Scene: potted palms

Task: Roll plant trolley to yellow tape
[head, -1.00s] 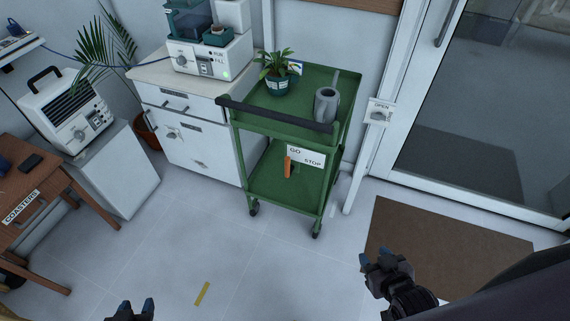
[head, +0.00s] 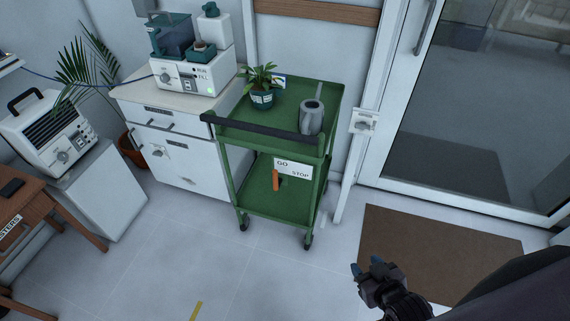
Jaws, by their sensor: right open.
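The green plant trolley (head: 262,207) stands against the wall, between the white cabinet and the glass door. Its dark handle bar (head: 262,130) runs along the near top edge. A small potted plant (head: 262,97) and a grey watering can (head: 311,117) stand on its top shelf. The yellow tape (head: 196,311) lies on the floor at the bottom edge, partly cut off. My right gripper (head: 365,268) is open and empty, over the floor in front of the trolley, apart from it. My left gripper is out of view.
A brown doormat (head: 440,252) lies before the glass door (head: 480,120). A wooden table (head: 50,215) and a white heater (head: 55,135) are at left. The floor before the trolley is clear.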

